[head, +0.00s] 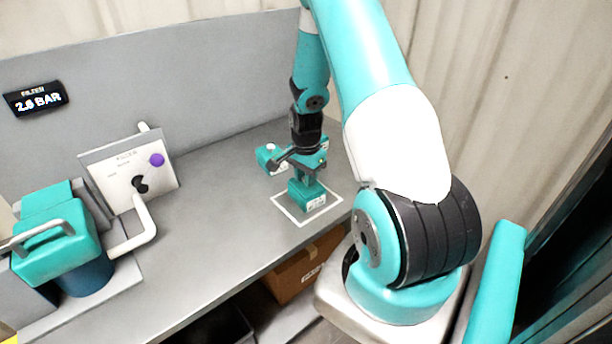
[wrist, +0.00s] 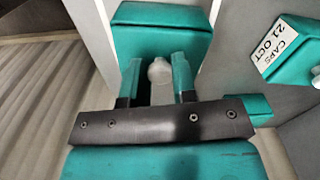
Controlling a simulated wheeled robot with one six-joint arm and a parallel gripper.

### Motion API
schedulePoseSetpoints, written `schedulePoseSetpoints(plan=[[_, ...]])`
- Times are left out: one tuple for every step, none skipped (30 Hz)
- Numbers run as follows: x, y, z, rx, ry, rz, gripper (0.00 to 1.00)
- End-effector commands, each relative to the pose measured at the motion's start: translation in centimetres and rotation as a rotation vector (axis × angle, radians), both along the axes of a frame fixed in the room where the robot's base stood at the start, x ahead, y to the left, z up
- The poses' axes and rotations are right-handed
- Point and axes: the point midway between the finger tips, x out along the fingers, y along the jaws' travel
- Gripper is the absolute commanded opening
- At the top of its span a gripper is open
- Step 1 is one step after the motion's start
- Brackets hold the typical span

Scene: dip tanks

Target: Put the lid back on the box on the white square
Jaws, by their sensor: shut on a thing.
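The white square (head: 284,213) is an outline on the grey bench. A small teal box with a white label (head: 308,200) stands inside it. My gripper (head: 307,178) points down right over this box. In the wrist view my gripper (wrist: 157,78) is shut on a pale round knob (wrist: 159,69), one finger on each side. A teal lid (wrist: 160,32) shows under and beyond the knob, with white lines of the square on both sides. I cannot tell whether the lid touches the box or hangs just above it.
Another teal box with a pale knob (head: 267,157) stands behind and left; its label reads CAPS 21 OCT in the wrist view (wrist: 281,45). A panel with a purple button (head: 157,160) and a teal tank (head: 60,245) stand at left. The bench between is clear.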

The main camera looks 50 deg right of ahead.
Motion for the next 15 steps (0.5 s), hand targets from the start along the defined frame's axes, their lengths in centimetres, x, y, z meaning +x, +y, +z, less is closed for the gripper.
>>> schedulePoseSetpoints(plan=[[0.0,0.0,-0.1,0.0,0.0,0.0,0.3],[0.0,0.0,0.0,0.0,0.0,0.0,0.37],[0.0,0.0,0.0,0.0,0.0,0.0,0.46],[0.0,0.0,0.0,0.0,0.0,0.0,0.51],[0.0,0.0,0.0,0.0,0.0,0.0,0.51],[0.0,0.0,0.0,0.0,0.0,0.0,0.51],[0.0,0.0,0.0,0.0,0.0,0.0,0.51],[0.0,0.0,0.0,0.0,0.0,0.0,0.51],[0.0,0.0,0.0,0.0,0.0,0.0,0.51],[0.0,0.0,0.0,0.0,0.0,0.0,0.51],[0.0,0.0,0.0,0.0,0.0,0.0,0.51],[0.0,0.0,0.1,0.0,0.0,0.0,0.51],[0.0,0.0,0.3,0.0,0.0,0.0,0.51],[0.0,0.0,0.5,0.0,0.0,0.0,0.51],[0.0,0.0,1.0,0.0,0.0,0.0,0.51]])
